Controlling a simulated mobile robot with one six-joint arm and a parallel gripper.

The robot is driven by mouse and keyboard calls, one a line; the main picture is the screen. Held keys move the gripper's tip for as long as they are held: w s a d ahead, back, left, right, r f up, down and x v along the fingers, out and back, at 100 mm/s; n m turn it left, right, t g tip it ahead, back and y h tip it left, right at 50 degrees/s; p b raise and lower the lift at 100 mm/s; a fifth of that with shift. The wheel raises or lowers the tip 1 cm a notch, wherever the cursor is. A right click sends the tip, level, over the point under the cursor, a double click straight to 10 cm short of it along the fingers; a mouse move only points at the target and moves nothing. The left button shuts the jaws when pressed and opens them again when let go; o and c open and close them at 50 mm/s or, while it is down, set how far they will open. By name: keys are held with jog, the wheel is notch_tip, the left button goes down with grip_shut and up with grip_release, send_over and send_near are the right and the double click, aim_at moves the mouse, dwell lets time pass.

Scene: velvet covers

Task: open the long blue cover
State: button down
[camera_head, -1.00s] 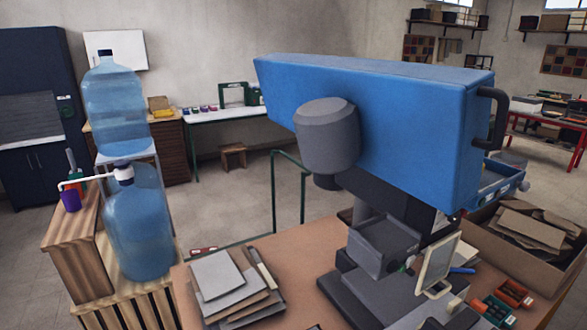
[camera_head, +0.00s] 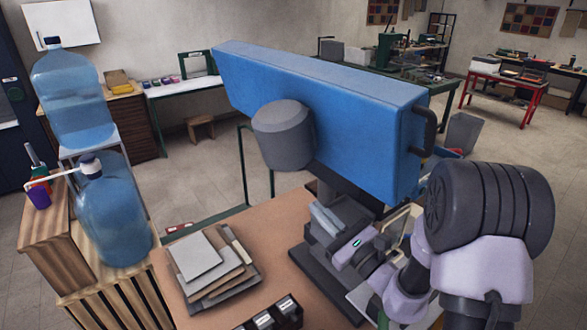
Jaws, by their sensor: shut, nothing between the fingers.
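The long blue cover (camera_head: 335,115) fills the middle of the head view, high above the workbench. It is a long box shape with a black handle (camera_head: 423,130) on its right end and a grey rounded housing (camera_head: 283,135) on its near side. I cannot tell how far it is open. My gripper (camera_head: 326,218) is below the cover, in front of the machine's dark base (camera_head: 320,270). It is shut and empty, apart from the handle. My arm comes in from the right and hides part of the base.
Grey sheets (camera_head: 200,262) lie stacked on the brown workbench (camera_head: 278,218). Small black boxes (camera_head: 275,315) stand at its front edge. Large blue water bottles (camera_head: 113,215) are at the left. A cream-framed panel (camera_head: 408,220) is partly hidden behind my arm.

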aim_at(288, 160)
jog(key=w+a+r+p, duration=0.2)
jog(key=w+a+r, duration=0.4)
jog(key=a, duration=0.1)
jog(key=shift+w+p, duration=0.4)
notch_tip(288, 160, up, 4)
jog(key=m+p, duration=0.1)
jog(key=p, duration=0.1)
jog(key=shift+m+p, duration=0.3)
jog(key=shift+p, duration=0.05)
jog(key=shift+f, duration=0.1)
